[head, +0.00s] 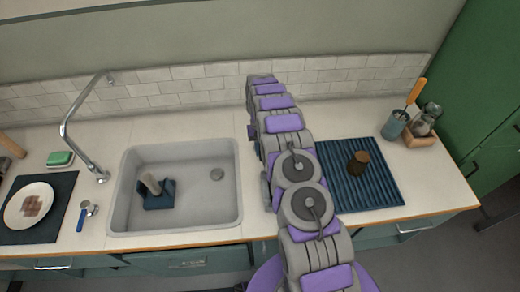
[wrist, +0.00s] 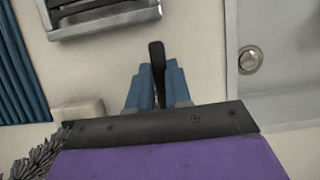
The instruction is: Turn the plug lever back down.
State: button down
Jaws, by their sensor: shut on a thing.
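In the wrist view, my gripper (wrist: 158,68) has its two blue fingers shut on a dark, narrow bar, which I take to be the plug lever (wrist: 156,50). Its tip sticks out past the fingertips, over the pale counter. Its base is hidden between the fingers, so its tilt is hard to tell. The drain also shows at the right of the wrist view (wrist: 250,60).
A dark blue caddy (head: 158,198) stands in the sink. Right of my arm is a ribbed blue mat (head: 375,190) with a brown jar (head: 358,162). A tall faucet (head: 68,135) stands left of the sink. A grey metal item (wrist: 100,18) lies beyond my fingers.

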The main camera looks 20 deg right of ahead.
jog(key=shift+w+r, duration=0.15)
jog(key=shift+w, duration=0.15)
jog(key=c, duration=1.3)
grip_release()
jog(key=shift+o, duration=1.3)
jog(key=shift+s, duration=0.15)
jog(key=p+v, duration=0.1)
jog(key=v, duration=1)
jog(key=shift+r, duration=0.3)
jog(key=shift+d+r, duration=0.1)
